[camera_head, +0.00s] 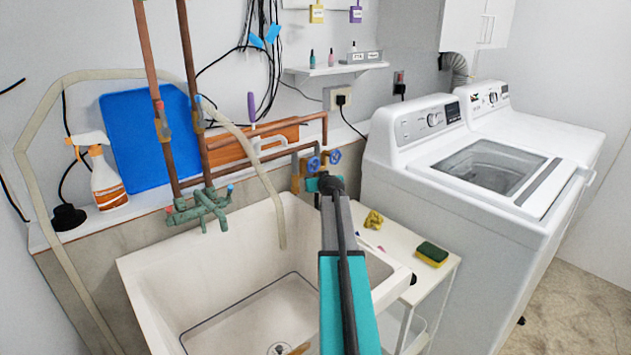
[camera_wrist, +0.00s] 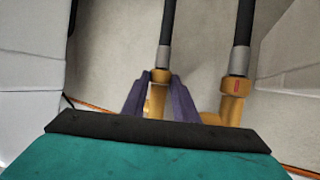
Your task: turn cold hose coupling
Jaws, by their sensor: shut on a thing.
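In the wrist view, two dark hoses with grey metal sleeves run down to brass couplings. My gripper (camera_wrist: 158,97) has its purple fingers on either side of the left coupling (camera_wrist: 160,76) and is shut on it. The right coupling (camera_wrist: 234,87) carries a small red mark and stands apart, just right of the fingers. In the head view, my arm reaches over the sink to the wall, and my gripper (camera_head: 326,183) is just below two blue valve handles (camera_head: 314,164). My arm hides the couplings there.
A white sink (camera_head: 225,264) lies below my arm. A green faucet (camera_head: 199,208) and copper pipes (camera_head: 192,90) stand to the left. A washing machine (camera_head: 478,180) stands close on the right. A small white table (camera_head: 402,238) holds a sponge (camera_head: 432,254).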

